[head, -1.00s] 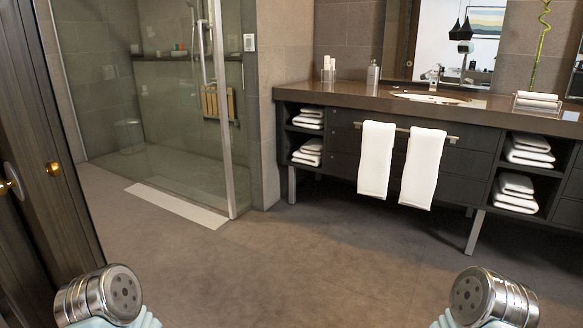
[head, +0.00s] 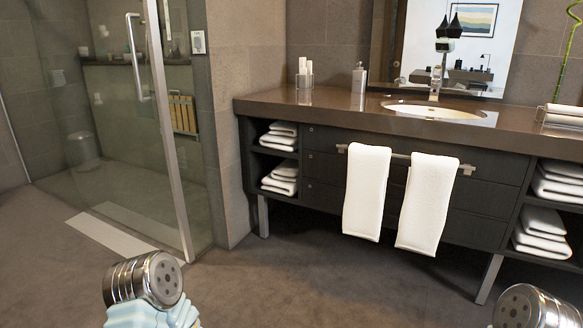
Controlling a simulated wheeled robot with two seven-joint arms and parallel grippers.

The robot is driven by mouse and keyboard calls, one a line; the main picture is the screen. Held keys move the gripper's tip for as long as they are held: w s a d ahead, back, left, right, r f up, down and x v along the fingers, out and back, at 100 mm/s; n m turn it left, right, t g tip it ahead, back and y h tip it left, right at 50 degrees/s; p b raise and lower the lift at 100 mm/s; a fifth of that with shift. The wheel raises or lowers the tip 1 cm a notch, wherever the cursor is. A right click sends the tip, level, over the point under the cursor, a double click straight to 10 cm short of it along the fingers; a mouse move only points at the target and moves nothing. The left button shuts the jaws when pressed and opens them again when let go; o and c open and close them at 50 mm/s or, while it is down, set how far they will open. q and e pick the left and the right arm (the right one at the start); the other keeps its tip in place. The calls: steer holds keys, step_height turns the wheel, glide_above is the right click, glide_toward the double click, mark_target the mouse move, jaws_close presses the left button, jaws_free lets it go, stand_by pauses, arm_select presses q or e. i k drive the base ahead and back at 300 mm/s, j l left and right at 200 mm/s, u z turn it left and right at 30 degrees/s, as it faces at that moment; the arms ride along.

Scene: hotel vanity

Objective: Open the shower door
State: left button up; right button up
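The shower door (head: 105,135) is a clear glass panel at the left of the head view. A vertical metal handle (head: 136,62) sits high on it, near an upright metal edge strip (head: 170,135). The door looks shut, though the clear glass makes this hard to judge. Rounded metal parts of my arms show at the bottom of the view, one left of centre and one at the right corner. Neither gripper's fingers show. Nothing of mine touches the door or its handle.
A pale strip (head: 108,235) lies on the floor in front of the shower. A dark vanity (head: 330,112) with two white towels (head: 367,190) (head: 427,203) on a rail stands at centre and right. Brown floor (head: 330,285) is clear between the shower and vanity.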

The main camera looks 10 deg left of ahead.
mark_target(129, 16)
steer(key=i+j+u, duration=0.1)
steer(key=i+u, duration=0.65)
steer(key=i+l+u, duration=0.15)
steer(key=i+u, duration=0.2)
steer(key=i+j+u, duration=0.15)
steer(key=i+u, duration=0.5)
steer(key=i, duration=0.2)
